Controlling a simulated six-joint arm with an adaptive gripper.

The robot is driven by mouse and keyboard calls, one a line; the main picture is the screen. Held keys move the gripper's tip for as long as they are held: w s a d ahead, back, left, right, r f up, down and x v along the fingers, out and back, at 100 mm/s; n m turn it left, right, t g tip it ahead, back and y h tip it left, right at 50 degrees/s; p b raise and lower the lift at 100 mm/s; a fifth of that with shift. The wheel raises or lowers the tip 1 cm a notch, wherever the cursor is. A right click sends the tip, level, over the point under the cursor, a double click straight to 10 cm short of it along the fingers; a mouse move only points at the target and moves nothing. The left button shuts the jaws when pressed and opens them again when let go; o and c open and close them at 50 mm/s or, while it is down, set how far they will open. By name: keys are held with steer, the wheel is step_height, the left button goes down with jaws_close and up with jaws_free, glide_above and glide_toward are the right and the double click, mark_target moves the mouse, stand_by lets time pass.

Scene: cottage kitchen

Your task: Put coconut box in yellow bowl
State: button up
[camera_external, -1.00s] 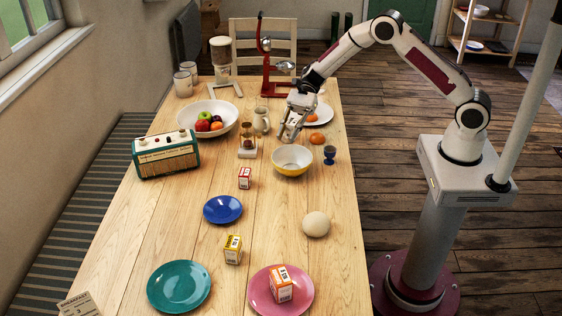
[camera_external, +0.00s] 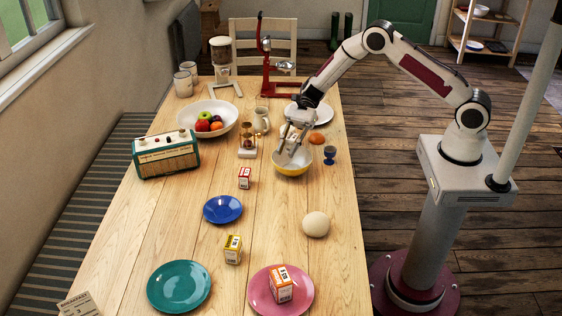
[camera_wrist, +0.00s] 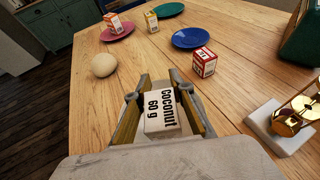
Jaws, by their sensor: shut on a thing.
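My gripper (camera_external: 290,150) is over the yellow bowl (camera_external: 292,172) in the external view, with its fingertips low at the bowl's opening. In the wrist view my gripper (camera_wrist: 163,108) is shut on the coconut box (camera_wrist: 161,112), a small white box with "Coconut 60 g" in black letters. The box sits between the two fingers. In the external view the box is hard to make out among the fingers. The bowl is yellow outside and pale inside. I cannot tell whether the box touches the bowl's inside.
A blue egg cup (camera_external: 330,154) and an orange (camera_external: 317,138) stand close right of the bowl. A brass hourglass-like timer (camera_external: 247,147) and a jug (camera_external: 261,120) are to its left. A round dough-like ball (camera_external: 316,224) is in front.

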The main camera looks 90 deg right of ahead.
steer(key=shift+f, duration=1.35)
steer(key=shift+f, duration=0.6)
steer(key=o, duration=1.1)
steer(key=shift+o, duration=0.2)
steer(key=shift+r, duration=0.1)
steer(key=shift+r, duration=0.4)
steer(key=shift+s+d+r, duration=0.1)
steer(key=shift+d+r, duration=0.1)
steer(key=shift+r, duration=0.05)
steer(key=v, duration=1.1)
steer(key=shift+d, duration=0.2)
